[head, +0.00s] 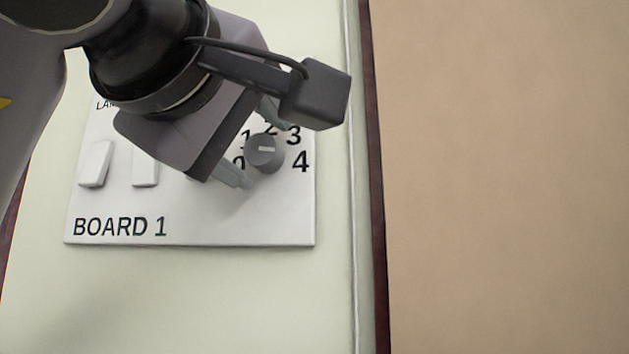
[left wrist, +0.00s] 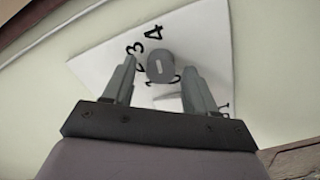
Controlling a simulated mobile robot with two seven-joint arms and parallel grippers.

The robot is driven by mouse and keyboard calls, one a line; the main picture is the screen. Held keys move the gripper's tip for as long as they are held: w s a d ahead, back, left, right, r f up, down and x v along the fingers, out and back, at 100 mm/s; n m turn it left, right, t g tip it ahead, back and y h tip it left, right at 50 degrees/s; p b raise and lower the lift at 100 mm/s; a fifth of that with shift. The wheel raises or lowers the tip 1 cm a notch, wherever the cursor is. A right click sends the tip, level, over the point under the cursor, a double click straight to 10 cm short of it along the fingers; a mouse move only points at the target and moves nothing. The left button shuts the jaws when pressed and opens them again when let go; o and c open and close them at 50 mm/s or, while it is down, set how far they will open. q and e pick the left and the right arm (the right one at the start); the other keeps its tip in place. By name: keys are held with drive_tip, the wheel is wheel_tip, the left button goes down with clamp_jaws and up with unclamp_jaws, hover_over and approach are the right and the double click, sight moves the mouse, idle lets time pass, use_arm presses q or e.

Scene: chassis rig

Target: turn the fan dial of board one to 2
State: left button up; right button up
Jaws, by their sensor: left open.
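Board one (head: 200,228) is a white panel labelled "BOARD 1". My left gripper (head: 255,145) is open, with one finger to the upper side of the dial and one to the lower left. In the left wrist view the dial (left wrist: 160,65) shows between the fingertips (left wrist: 160,72), with gaps on both sides. My right gripper is out of view.
Two white switches (head: 95,164) sit on the left part of the board, the second (head: 146,168) partly behind my arm. The "LAM" label above is cut off by my arm. A dark red edge (head: 376,200) and a bare tan surface (head: 510,180) lie to the right.

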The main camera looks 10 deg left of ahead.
use_arm(q)
drive_tip(key=c, duration=1.1)
drive_tip(key=shift+o, duration=0.2)
